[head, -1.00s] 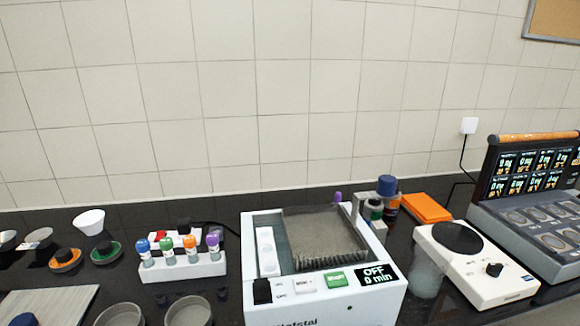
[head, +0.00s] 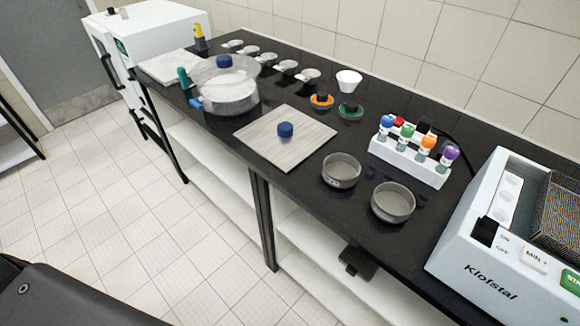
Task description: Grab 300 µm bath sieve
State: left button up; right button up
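Two round grey sieve-like pans stand near the bench's front edge, a left pan (head: 341,172) and a right pan (head: 393,204). No size marking is readable on either, so I cannot tell which one is 300 µm. A large clear round vessel (head: 228,98), which may be the bath, stands farther left with a blue knob (head: 224,62) at its top. I cannot make out a sieve inside it. Neither of my grippers can be made out in the head view.
A pale board (head: 265,140) carries a blue knob (head: 285,129). A rack of colour-capped tubes (head: 410,160) and the white Klofstal machine (head: 475,268) are to the right. Several small dishes line the back. A dark object (head: 352,262), unclear, shows below the bench edge.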

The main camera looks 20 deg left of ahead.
aim_at(340, 170)
jog(key=u, duration=2)
jog(key=k, duration=1.35)
jog(key=z, duration=1.6)
jog(key=i, duration=0.5)
jog(key=u, duration=0.05)
